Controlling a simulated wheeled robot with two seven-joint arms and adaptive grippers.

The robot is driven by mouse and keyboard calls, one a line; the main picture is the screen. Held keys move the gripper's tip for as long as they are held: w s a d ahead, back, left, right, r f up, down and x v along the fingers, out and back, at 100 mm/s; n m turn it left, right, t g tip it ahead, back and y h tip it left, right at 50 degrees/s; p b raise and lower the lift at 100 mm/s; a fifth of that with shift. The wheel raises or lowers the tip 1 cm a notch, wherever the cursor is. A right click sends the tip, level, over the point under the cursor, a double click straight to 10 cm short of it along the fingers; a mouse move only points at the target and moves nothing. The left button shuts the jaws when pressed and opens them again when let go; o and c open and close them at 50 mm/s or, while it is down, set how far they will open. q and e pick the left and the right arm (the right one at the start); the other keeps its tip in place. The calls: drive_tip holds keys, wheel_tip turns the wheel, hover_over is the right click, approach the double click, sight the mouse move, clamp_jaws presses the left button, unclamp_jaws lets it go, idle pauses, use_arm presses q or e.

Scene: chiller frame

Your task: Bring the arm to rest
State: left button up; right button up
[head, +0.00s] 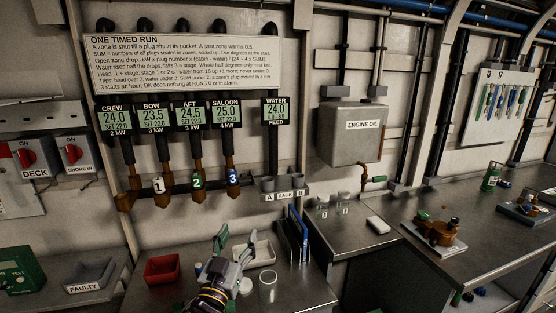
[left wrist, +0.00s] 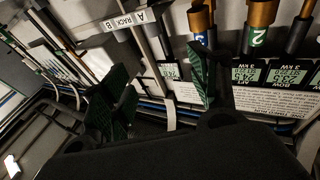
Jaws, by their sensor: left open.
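My left gripper (head: 236,240) is open and empty above the steel bench at the lower middle of the head view. Its two fingers stand apart in the left wrist view (left wrist: 163,88), with nothing between them. The numbered plugs 1 (head: 158,185), 2 (head: 197,181) and 3 (head: 233,178) sit on the brown pipe ends under the BOW, AFT and SALOON displays, up and left of or above the gripper. Plug 2 (left wrist: 257,38) also shows in the left wrist view. The rack (head: 283,196) marked A and B is above right of the gripper. My right gripper is out of view.
A red tray (head: 163,268), a white tray (head: 262,252), a clear beaker (head: 268,287) and upright blue folders (head: 298,235) stand on the bench around the gripper. A grey FAULTY bin (head: 88,277) is at left. The ENGINE OIL tank (head: 350,133) hangs at right.

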use_arm(q)
drive_tip(key=s+a+f+n+g+y, duration=0.25)
drive_tip(key=s+a+f+g, duration=0.2)
drive_tip(key=f, duration=0.35)
drive_tip(key=s+a+f+n+g+y, duration=0.1)
drive_tip(key=s+a+f+g+y, duration=0.2)
drive_tip(key=a+f, duration=0.45)
drive_tip(key=s+f+m+g+h, duration=0.1)
drive_tip(key=s+f+g, duration=0.45)
drive_tip(key=s, duration=0.35)
drive_tip(key=s+f+m+g+h, duration=0.15)
drive_tip(key=s+f+g, duration=0.25)
drive_tip(key=s+f, duration=0.4)
wheel_tip(320, 180, down, 32)
drive_tip(key=s+y, duration=0.1)
drive_tip(key=s, duration=0.2)
drive_tip(key=s+a+f+g, duration=0.1)
drive_tip(key=s+a+f, duration=0.1)
drive_tip(key=s+f, duration=0.8)
drive_tip(key=s+a+f, duration=0.3)
drive_tip(key=s+f, duration=0.6)
drive_tip(key=s, duration=0.2)
drive_tip(key=shift+s+a+f+m+g, duration=0.3)
drive_tip(key=shift+s+f+g, duration=0.05)
drive_tip(key=shift+f+g, duration=0.05)
